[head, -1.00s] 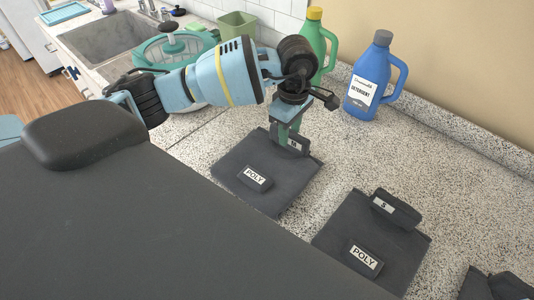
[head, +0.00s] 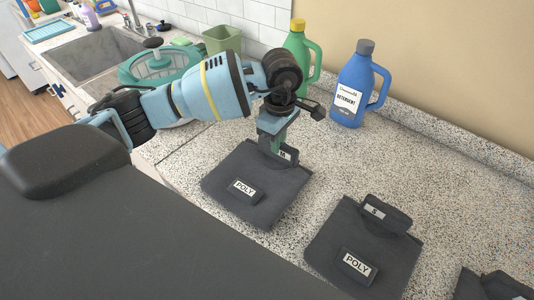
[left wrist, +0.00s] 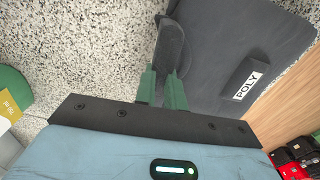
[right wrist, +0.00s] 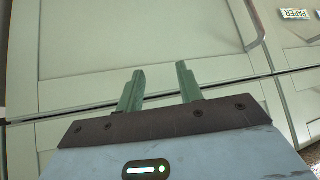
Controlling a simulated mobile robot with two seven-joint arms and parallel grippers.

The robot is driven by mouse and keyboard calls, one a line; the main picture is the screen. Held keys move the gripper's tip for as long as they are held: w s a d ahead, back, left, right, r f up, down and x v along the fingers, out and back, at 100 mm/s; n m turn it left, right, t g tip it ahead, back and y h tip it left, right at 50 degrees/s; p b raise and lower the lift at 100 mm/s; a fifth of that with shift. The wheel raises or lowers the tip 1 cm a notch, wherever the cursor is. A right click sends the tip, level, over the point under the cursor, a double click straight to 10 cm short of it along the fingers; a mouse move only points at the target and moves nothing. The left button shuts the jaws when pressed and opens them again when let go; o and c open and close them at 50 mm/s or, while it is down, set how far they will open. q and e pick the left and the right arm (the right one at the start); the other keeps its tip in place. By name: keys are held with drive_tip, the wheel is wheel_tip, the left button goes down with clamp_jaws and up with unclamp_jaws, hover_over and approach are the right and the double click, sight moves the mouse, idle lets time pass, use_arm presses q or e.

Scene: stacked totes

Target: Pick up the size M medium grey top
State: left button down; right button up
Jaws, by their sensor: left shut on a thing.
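A dark grey folded top (head: 257,187) lies on the speckled counter, with a POLY label at its front and a raised tab at its back. The tab's small white size label (head: 284,155) is partly hidden and looks like M. My left gripper (head: 271,146) points down at this tab. In the left wrist view its fingers (left wrist: 165,85) are shut on the dark tab (left wrist: 169,45), and the top (left wrist: 235,45) lies flat beside it. My right gripper (right wrist: 159,84) is open and empty, in front of pale green cabinet fronts.
Another dark grey top (head: 365,245), labelled S, lies to the right, and a third (head: 490,285) is cut off at the lower right corner. A blue detergent bottle (head: 354,85) and a green bottle (head: 298,50) stand behind. A sink (head: 95,52) is at the left.

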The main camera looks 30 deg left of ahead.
use_arm(q)
drive_tip(key=shift+r, duration=0.15)
drive_tip(key=r, duration=0.3)
drive_tip(key=shift+s+d+r, duration=0.15)
drive_tip(key=shift+s, duration=0.05)
drive_tip(key=s+d, duration=0.2)
drive_tip(key=s, duration=0.2)
drive_tip(key=s+d+r, duration=0.1)
drive_tip(key=s+d, duration=0.1)
drive_tip(key=s, duration=0.3)
drive_tip(key=s+d, duration=0.2)
drive_tip(key=s, duration=0.3)
drive_tip(key=shift+s+r+b, duration=0.15)
drive_tip(key=shift+r+b, duration=0.05)
drive_tip(key=shift+b, duration=0.15)
drive_tip(key=shift+d, duration=0.15)
